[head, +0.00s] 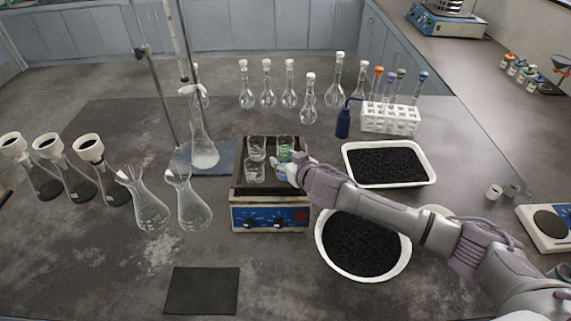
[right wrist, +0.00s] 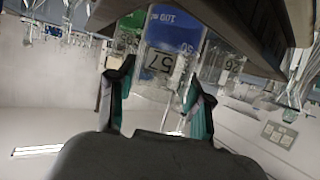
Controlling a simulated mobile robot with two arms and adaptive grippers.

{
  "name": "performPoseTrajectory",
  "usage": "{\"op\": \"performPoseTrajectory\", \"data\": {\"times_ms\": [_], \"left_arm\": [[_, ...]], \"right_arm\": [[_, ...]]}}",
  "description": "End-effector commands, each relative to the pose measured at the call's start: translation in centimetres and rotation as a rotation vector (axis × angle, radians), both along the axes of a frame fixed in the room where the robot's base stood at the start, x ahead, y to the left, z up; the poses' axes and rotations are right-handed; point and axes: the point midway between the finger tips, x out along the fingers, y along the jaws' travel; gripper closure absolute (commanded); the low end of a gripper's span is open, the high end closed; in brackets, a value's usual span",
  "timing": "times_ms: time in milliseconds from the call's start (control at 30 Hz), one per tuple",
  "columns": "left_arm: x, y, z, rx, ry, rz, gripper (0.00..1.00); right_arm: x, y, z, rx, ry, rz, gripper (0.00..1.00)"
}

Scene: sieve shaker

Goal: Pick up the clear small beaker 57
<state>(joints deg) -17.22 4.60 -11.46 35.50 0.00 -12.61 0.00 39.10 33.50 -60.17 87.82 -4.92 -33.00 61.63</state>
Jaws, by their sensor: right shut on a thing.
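The small beaker 57 (right wrist: 160,62) shows its label between my fingers in the right wrist view, with blue behind or in its upper part of the picture. My right gripper (right wrist: 157,98) is shut on it, one finger on each side. A beaker with green contents (head: 286,146) stands just behind the gripper. My left gripper is out of view.
A flask on a stand (head: 203,150) is close left of the hotplate. Two conical flasks (head: 193,207) (head: 148,208) stand further left. White trays of black granules (head: 388,181) (head: 321,244) lie right, under and beside my arm. Front table is mostly clear around a dark mat (head: 202,290).

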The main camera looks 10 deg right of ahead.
Motion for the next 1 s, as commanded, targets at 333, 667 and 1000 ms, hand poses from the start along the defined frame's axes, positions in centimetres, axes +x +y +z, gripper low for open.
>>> {"op": "performPoseTrajectory", "data": {"times_ms": [333,667,1000], "left_arm": [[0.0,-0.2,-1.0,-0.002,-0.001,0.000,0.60],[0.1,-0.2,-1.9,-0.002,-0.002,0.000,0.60],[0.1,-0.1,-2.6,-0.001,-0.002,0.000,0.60]], "right_arm": [[-0.8,-1.8,3.2,0.000,-0.003,-0.001,0.87],[-2.8,-5.2,5.5,-0.001,-0.002,-0.001,0.87],[-4.4,-8.0,7.5,-0.001,-0.002,-0.001,0.87]]}}
